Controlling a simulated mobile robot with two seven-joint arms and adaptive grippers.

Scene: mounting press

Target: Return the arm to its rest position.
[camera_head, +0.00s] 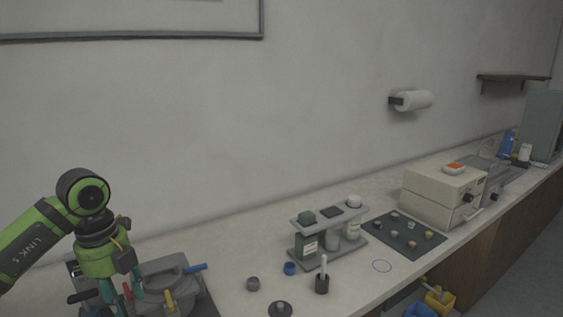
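My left arm, green and dark grey, comes in from the left. Its gripper (118,296) points down at the lower left, in front of a round grey machine (160,266) that looks like the mounting press. Colored handles in red, yellow and blue show around the gripper and the machine. The fingers overlap the machine and run to the bottom edge, so I cannot tell whether they are open, shut or touching anything. My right gripper is out of view.
A grey rack (331,228) with bottles stands mid-counter. A dark mat (404,233) holds several small round pieces. A beige box device (441,193) stands behind it. The wall above the counter is clear near my arm.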

